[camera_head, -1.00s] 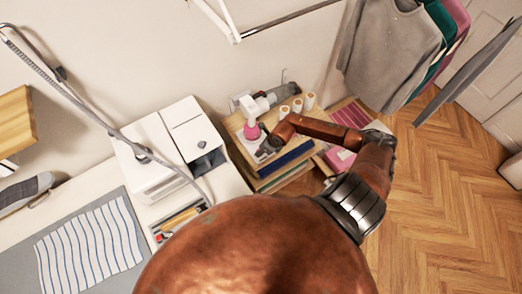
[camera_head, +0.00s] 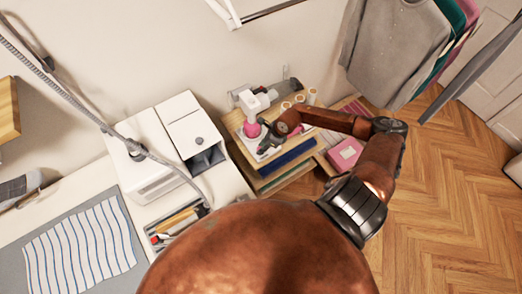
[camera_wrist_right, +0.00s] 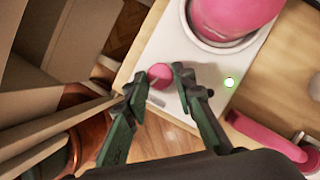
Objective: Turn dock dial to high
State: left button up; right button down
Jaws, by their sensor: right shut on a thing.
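In the right wrist view, the dock (camera_wrist_right: 176,40) is a white plate with a small pink dial (camera_wrist_right: 160,72) near its edge. The fingers of my right gripper (camera_wrist_right: 161,84) are closed on the dial from both sides. There my right gripper (camera_head: 267,144) is low over the dock, and the dial is too small or hidden to make out. My left gripper is not in view.
The dock is on a wooden shelf unit (camera_head: 262,183) with several thread spools (camera_head: 299,98) behind. A pink box (camera_head: 345,153) lies to the right. A white machine (camera_head: 150,150) stands close on the left. Clothes (camera_head: 395,45) hang at upper right; open floor (camera_head: 450,200) lies below.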

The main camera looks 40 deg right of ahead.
jog(key=n+g+b, duration=0.1)
jog(key=n+b, duration=0.2)
jog(key=b, duration=0.1)
jog(key=n+g+y+b, duration=0.1)
jog(key=n+b, duration=0.2)
jog(key=b, duration=0.1)
jog(key=n+g+b, duration=0.1)
jog(key=n+b, duration=0.2)
jog(key=b, duration=0.1)
jog(key=shift+w+d+f+n+y, duration=0.25)
jog(key=shift+w+d+n+y, duration=0.05)
jog(key=shift+w+n+y, duration=0.1)
pick_arm(q)
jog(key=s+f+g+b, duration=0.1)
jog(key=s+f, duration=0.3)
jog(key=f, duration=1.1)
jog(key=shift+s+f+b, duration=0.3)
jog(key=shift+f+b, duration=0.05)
jog(key=shift+b, duration=0.45)
pick_arm(e)
jog(key=shift+r+n+g, duration=0.15)
jog(key=shift+n+g, duration=0.45)
jog(key=shift+n, duration=0.5)
jog(key=c, duration=1.6)
grip_release()
jog(key=shift+r, duration=0.1)
